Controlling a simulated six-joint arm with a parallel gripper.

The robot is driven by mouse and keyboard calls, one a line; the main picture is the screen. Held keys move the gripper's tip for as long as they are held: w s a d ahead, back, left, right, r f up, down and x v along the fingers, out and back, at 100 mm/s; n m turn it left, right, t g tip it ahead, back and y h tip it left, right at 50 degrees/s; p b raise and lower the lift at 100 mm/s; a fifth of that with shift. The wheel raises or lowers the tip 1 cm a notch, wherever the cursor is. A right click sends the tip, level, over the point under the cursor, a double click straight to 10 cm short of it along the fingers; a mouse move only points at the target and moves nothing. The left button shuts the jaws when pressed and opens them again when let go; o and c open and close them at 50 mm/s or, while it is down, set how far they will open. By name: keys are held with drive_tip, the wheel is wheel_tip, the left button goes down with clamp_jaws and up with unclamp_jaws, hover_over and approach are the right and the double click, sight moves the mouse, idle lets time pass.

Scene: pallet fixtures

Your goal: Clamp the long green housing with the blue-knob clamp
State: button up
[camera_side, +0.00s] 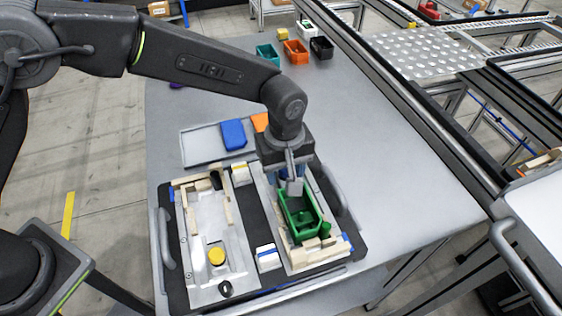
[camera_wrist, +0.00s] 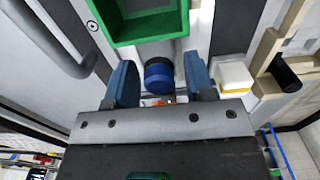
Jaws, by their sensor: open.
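The long green housing (camera_side: 303,222) is an open-topped green box lying in the right-hand fixture (camera_side: 335,252), between wooden blocks. Its near end also shows at the top of the wrist view (camera_wrist: 150,32). The blue knob (camera_wrist: 159,78) of the clamp shows in the wrist view, at the end of a grey cylindrical part just off the housing's end. My gripper (camera_wrist: 158,66) is open, with one blue finger on each side of the knob and gaps visible. In the side view my gripper (camera_side: 293,184) is low at the housing's far end and hides the knob.
The left-hand fixture (camera_side: 205,250) holds a yellow knob (camera_side: 216,256) and wooden strips. A grey tray (camera_side: 200,145) with a blue part (camera_side: 233,134) lies behind. Dark handles flank the pallet. The table's right side is clear.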

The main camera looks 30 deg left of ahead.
drive_tip(key=shift+r, duration=4)
drive_tip(key=s+a+r+m+t, duration=0.1)
drive_tip(key=s+a+r+m, duration=0.15)
drive_tip(key=a+r, duration=0.45)
drive_tip(key=s+a+r+m+t, duration=0.2)
drive_tip(key=s+a+r, duration=0.25)
drive_tip(key=a, duration=0.55)
drive_tip(key=s+a+m+t, duration=0.2)
drive_tip(key=s+a+m, duration=0.2)
drive_tip(key=s+a, duration=0.5)
drive_tip(key=s+f, duration=0.1)
drive_tip(key=s, duration=0.3)
drive_tip(key=shift+a+t, duration=0.3)
drive_tip(key=shift+a, duration=0.1)
